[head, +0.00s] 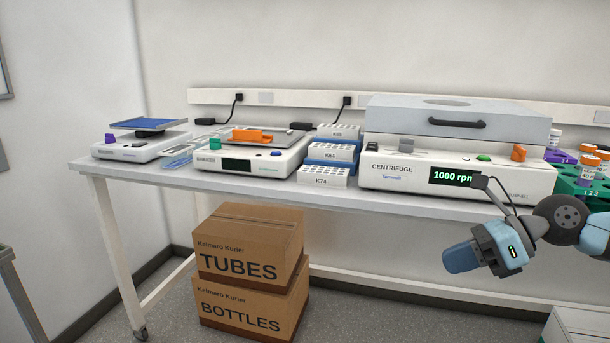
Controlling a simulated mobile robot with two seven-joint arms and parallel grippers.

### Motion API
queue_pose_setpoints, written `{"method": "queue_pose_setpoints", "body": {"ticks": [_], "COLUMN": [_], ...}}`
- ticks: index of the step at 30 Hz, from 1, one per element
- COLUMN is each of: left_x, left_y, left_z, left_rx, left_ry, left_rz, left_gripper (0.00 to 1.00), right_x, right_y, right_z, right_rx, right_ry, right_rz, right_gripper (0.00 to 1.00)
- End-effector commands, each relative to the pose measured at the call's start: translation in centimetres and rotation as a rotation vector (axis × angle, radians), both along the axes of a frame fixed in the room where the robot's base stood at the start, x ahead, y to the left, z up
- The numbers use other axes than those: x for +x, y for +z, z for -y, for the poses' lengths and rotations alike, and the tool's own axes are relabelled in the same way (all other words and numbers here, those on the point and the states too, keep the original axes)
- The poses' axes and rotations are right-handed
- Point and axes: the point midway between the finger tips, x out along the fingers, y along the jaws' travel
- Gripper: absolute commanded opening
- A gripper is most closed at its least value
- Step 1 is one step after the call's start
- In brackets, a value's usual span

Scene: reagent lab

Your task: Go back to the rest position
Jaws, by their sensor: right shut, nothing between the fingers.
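My right gripper (462,257) is at the lower right, in front of the bench's front edge and below the centrifuge. It points to the left, is shut and holds nothing. It appears apart from the bench and everything on it. My left gripper is out of view. The centrifuge (400,183) has its grey lid (400,112) down, and its display (455,177) reads 1000 rpm.
The white bench (240,187) carries a shaker (235,165), another device with a blue platform (140,148), white racks (323,177) and a green tube rack (565,184). Stacked boxes marked TUBES (250,242) and BOTTLES (245,304) stand under it. A grey-framed piece (14,290) is at lower left.

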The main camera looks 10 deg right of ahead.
Motion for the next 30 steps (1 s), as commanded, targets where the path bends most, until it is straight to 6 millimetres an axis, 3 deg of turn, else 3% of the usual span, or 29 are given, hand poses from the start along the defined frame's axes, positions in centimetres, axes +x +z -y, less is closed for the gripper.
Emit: {"method": "queue_pose_setpoints", "body": {"ticks": [1, 3, 9, 18, 24, 30], "left_x": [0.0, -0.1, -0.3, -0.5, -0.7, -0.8], "left_y": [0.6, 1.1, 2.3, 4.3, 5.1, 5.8], "left_z": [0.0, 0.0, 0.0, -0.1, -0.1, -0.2], "left_rx": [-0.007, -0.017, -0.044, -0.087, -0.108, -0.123], "left_ry": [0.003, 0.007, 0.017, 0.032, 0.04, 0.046], "left_rz": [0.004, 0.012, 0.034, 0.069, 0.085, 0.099], "left_gripper": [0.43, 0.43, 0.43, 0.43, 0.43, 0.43], "right_x": [-0.7, -1.7, -4.1, -6.9, -8.6, -10.2], "right_y": [-1.1, -2.2, -3.8, -5.7, -7.1, -7.7], "right_z": [-2.5, -5.5, -12.0, -17.8, -20.5, -22.9], "right_rx": [0.158, 0.372, 0.954, 1.699, 2.0, 2.177], "right_ry": [-0.002, -0.022, -0.133, -0.385, -0.52, -0.6], "right_rz": [-0.076, -0.191, -0.577, -1.287, -1.708, -2.05], "right_gripper": [0.0, 0.0, 0.0, 0.0, 0.0, 0.0]}}
